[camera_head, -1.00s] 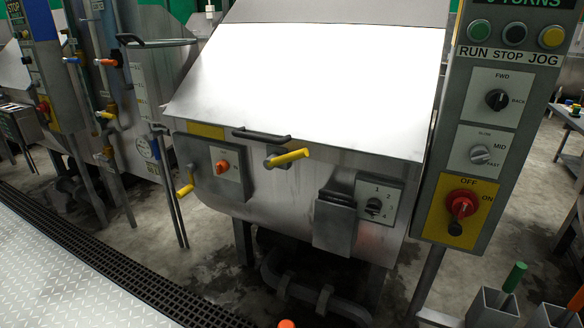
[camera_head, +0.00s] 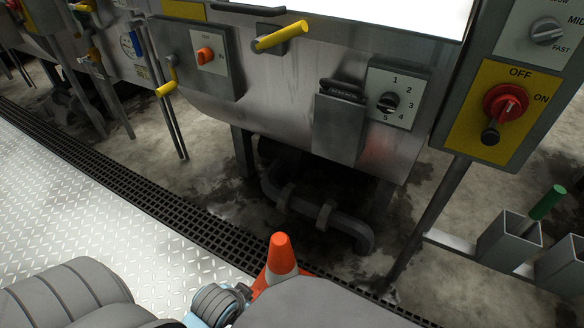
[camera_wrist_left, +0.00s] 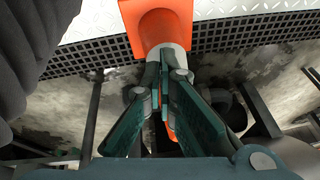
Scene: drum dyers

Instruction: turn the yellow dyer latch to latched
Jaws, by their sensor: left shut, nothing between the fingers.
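The yellow dyer latch (camera_head: 281,37) is a yellow bar handle on a small grey mount on the front of the steel dyer drum, under the lid's edge. In the head view it slants, with its right end higher. Nothing touches it. My left gripper (camera_wrist_left: 166,65) shows in the left wrist view, shut and empty, pointing over an orange and white cone. The latch is not in that wrist view. My right gripper is not in view.
The traffic cone (camera_head: 279,262) stands before the drum, close to my arm. A floor grating (camera_head: 150,205) runs along the drum's front. A yellow crank handle (camera_head: 167,82), a numbered dial panel (camera_head: 398,97) and a red-knob panel (camera_head: 505,105) flank the latch. Pipes (camera_head: 320,212) lie below.

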